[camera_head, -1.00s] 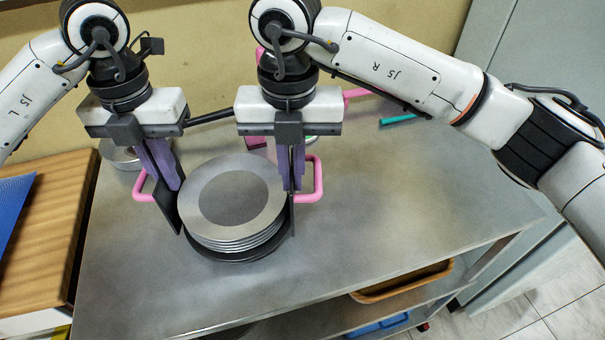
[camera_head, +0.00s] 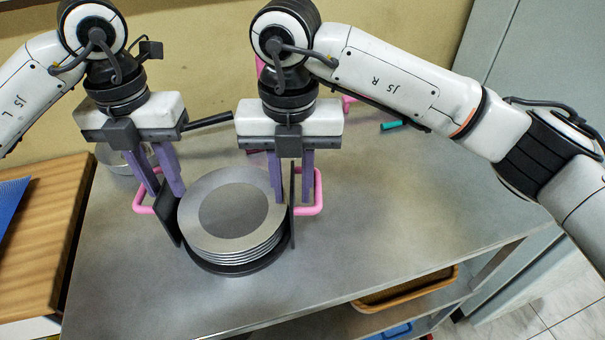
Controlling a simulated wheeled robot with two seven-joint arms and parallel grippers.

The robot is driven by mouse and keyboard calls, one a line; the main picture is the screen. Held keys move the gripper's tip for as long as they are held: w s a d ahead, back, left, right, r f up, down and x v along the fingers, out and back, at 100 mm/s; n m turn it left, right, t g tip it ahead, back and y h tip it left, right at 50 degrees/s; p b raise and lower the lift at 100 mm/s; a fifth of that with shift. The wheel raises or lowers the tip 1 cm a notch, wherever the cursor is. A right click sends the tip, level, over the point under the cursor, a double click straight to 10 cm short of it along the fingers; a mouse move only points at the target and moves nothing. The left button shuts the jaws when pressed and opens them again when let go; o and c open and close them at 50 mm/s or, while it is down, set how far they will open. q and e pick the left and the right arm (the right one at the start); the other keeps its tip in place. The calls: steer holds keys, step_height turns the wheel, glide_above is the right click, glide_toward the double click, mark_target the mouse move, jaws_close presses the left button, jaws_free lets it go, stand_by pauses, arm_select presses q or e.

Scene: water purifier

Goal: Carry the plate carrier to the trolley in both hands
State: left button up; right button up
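The plate carrier is black with upright side plates (camera_head: 293,205) and pink handles, and holds a stack of grey plates (camera_head: 240,210). It stands level on the grey metal top of a shelved unit that looks like the trolley (camera_head: 400,210). My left gripper (camera_head: 160,190) is open, its purple fingers spread by the left pink handle (camera_head: 144,209). My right gripper (camera_head: 291,195) is open, its fingers either side of the right side plate, beside the right pink handle (camera_head: 317,190). Whether any finger touches the carrier is unclear; the fingers partly hide the handles.
A metal bowl (camera_head: 118,160) sits behind my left gripper. A teal item (camera_head: 391,125) lies toward the back. A wooden surface (camera_head: 50,230) adjoins at left. A brown tray (camera_head: 405,291) is on the shelf below. The top right of the carrier is clear.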

steer(key=shift+r, duration=0.25)
arm_select(q)
step_height(320, 180, up, 11)
steer(key=shift+f, duration=0.2)
arm_select(e)
step_height(320, 180, up, 12)
steer(key=shift+f, duration=0.2)
arm_select(q)
steer(key=shift+s, duration=0.1)
arm_select(e)
steer(key=shift+s, duration=0.1)
